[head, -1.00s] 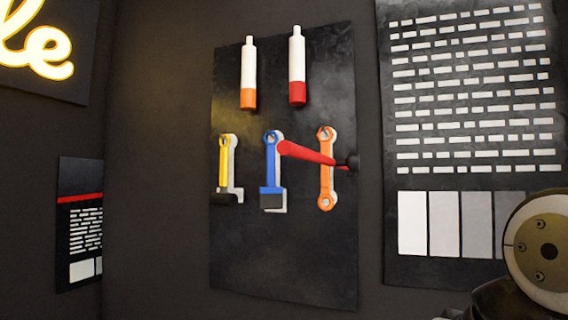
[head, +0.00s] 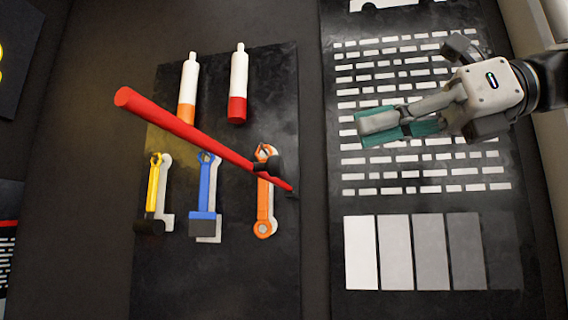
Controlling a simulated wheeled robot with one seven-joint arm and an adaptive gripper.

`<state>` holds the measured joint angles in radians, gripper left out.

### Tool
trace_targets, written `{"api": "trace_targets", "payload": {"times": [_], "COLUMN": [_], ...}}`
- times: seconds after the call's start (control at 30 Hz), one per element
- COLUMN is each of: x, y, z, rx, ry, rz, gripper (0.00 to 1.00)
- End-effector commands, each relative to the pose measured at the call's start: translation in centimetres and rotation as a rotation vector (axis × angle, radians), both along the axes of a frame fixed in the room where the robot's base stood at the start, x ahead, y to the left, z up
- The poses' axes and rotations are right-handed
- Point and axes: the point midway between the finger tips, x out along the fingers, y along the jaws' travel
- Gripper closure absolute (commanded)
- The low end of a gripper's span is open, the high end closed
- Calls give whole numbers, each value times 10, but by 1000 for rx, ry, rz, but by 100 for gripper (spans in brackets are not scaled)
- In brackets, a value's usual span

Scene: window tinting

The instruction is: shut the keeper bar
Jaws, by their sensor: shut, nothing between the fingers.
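The keeper bar (head: 198,140) is a long red rod at the black tool board (head: 222,275). Its narrow end is by the board's right edge, near a dark fitting (head: 268,165). Its thick free end points up and left and looks nearer to me, so the bar seems to stand out from the board rather than lie along it.
A yellow tool (head: 153,185), a blue tool (head: 204,190) and two white bottles, one orange-based (head: 189,85) and one red-based (head: 238,85), hang on the board. A dark chart (head: 333,215) with grey swatches is behind my gripper.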

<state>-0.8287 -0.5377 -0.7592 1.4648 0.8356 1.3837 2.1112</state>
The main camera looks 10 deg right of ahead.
Motion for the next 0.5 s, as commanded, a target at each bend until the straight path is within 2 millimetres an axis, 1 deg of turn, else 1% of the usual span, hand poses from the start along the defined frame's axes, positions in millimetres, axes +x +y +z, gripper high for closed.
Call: {"api": "trace_targets", "payload": {"times": [0.17,0.5], "x": [6,29], "y": [17,78], "z": [-3,-17], "rx": [2,-2], "ry": [5,3], "rz": [1,3], "gripper": [100,100]}}
